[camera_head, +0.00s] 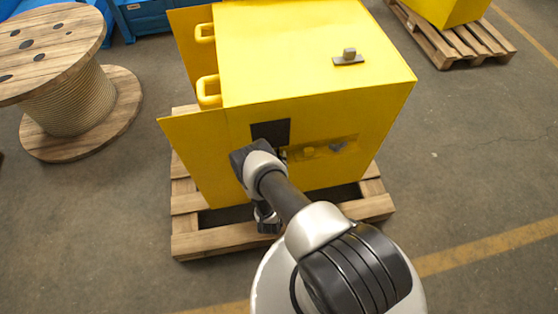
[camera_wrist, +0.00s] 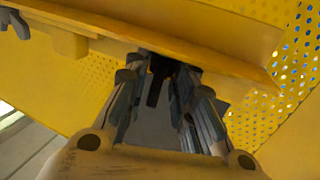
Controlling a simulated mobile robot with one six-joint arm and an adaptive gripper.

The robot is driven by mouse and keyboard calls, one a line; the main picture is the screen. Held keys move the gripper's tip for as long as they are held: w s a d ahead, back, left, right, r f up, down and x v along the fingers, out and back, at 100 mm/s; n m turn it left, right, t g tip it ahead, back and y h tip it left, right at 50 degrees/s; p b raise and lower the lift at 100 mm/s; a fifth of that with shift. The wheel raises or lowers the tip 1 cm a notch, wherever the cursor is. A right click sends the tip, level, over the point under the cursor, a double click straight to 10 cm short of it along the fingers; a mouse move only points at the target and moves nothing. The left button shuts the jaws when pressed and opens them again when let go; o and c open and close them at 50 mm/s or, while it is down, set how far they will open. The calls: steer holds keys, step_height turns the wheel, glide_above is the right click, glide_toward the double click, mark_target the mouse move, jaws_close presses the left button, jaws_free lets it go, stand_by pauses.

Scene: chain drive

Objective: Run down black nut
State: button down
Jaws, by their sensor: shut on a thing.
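In the wrist view my gripper (camera_wrist: 160,75) reaches up under a yellow ledge (camera_wrist: 215,62), with its two fingers close together. A dark piece (camera_wrist: 157,82) shows between the fingertips, and the fingers are shut on it. It looks like the black nut, but its shape and any thread under it are hidden by the fingers and shadow. In the head view my arm's end is at the front face of a yellow cabinet (camera_head: 310,60), just below a dark square opening (camera_head: 270,132). The fingertips and the nut are hidden there behind my arm.
The cabinet stands on a wooden pallet (camera_head: 215,240), its yellow door (camera_head: 190,140) open at left. A slot (camera_head: 308,153) lies right of my arm. A perforated panel (camera_wrist: 295,55) and a grey part (camera_wrist: 14,22) flank the ledge. A cable spool (camera_head: 65,100) stands left; floor at right is clear.

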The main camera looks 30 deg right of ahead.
steer(key=shift+w+a+m+g+h+b, duration=0.15)
steer(key=shift+m+g+h+b, duration=0.25)
steer(key=shift+m+g+h, duration=0.75)
steer(key=shift+w+a+m+g+h+b, duration=0.1)
steer(key=shift+m+g+h+b, duration=0.3)
steer(key=shift+m+g+h, duration=0.7)
steer(key=shift+g+h, duration=0.25)
steer(key=c, duration=1.6)
jaws_free()
steer(key=v, duration=1.2)
steer(key=shift+s, duration=0.1)
